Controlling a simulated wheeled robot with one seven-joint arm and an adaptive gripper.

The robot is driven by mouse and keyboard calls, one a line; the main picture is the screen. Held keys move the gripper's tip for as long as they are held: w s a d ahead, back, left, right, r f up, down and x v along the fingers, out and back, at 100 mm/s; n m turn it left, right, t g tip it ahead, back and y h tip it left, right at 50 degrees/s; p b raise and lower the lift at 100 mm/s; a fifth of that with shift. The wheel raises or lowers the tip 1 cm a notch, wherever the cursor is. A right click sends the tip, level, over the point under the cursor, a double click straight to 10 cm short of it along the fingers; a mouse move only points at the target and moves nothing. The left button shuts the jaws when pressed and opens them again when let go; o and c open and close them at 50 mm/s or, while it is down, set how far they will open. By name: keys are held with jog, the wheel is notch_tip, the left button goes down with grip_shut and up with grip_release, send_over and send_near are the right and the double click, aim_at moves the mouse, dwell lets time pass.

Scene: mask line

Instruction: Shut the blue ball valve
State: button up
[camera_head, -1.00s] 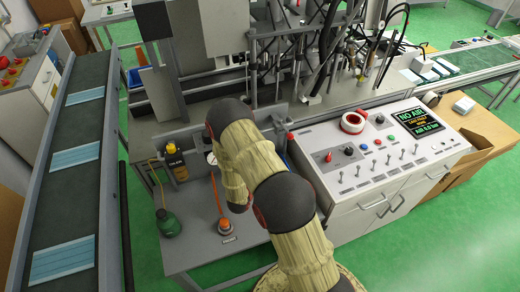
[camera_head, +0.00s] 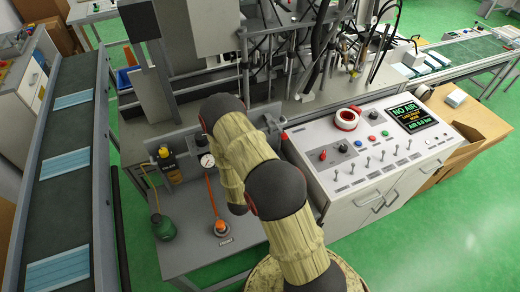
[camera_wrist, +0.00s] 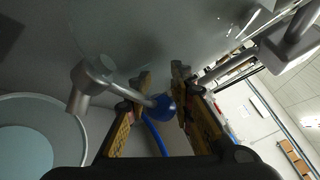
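In the wrist view, a blue ball knob (camera_wrist: 164,106) sits at the end of a grey metal lever (camera_wrist: 128,92), which comes from a grey fitting (camera_wrist: 92,76) at the left. My gripper (camera_wrist: 163,76) has its two yellow-and-dark fingers spread, one on each side of the knob. The right finger is close to the knob; I cannot tell whether it touches. A blue hose (camera_wrist: 154,134) shows between the fingers, below the knob. In the head view my arm hides the gripper and the valve.
A mask conveyor (camera_head: 62,210) runs at left.

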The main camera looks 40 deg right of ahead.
jog(key=shift+o, duration=1.1)
jog(key=v, duration=1.2)
jog(key=shift+c, duration=0.3)
